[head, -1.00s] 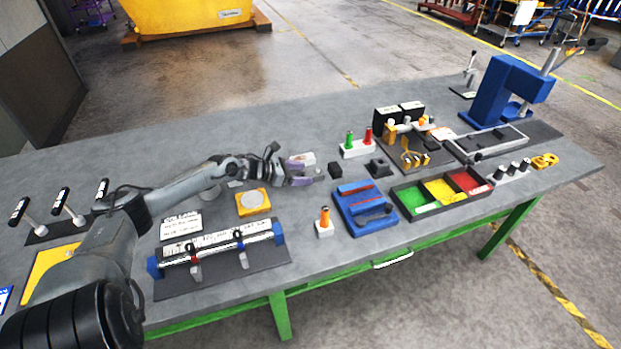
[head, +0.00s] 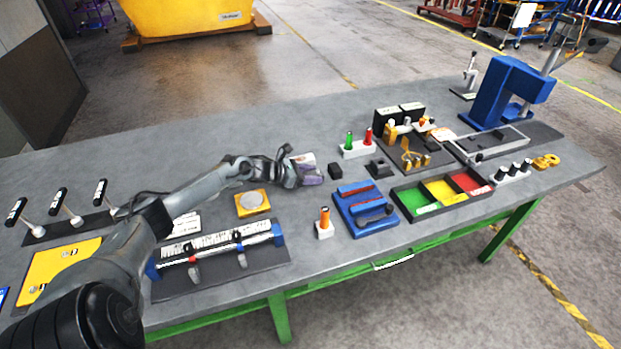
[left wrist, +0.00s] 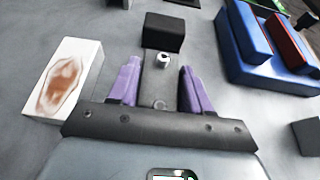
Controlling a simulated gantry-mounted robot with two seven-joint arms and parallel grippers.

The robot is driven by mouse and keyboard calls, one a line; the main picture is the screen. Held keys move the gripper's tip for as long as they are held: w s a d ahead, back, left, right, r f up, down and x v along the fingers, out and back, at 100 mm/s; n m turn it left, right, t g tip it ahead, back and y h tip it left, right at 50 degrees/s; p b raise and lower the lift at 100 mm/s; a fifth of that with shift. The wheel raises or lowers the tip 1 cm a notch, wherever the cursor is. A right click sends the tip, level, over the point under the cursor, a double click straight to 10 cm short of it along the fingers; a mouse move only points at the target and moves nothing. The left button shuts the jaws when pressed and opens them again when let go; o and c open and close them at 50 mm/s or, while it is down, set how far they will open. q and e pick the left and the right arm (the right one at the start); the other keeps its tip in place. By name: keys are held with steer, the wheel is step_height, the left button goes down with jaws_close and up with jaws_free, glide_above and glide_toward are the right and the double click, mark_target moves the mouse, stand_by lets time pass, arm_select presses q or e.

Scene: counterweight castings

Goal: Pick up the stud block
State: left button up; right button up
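In the left wrist view a grey block with a pale round stud on top, which I take for the stud block (left wrist: 160,77), lies between the purple fingers of my left gripper (left wrist: 161,82). The fingers stand on either side of it with narrow gaps; contact is not clear. In the head view my left gripper (head: 311,170) is low over the middle of the table, and I cannot make out the stud block there. My right gripper is not in view.
A black block (left wrist: 165,32) lies just beyond the fingertips, and a white block with a brown mark (left wrist: 66,80) lies left of them. A blue fixture (head: 365,207) and a three-colour tray (head: 405,207) are to the right. Bare table lies behind the gripper.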

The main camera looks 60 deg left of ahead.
arm_select(q)
jaws_close()
steer(key=shift+r, duration=0.1)
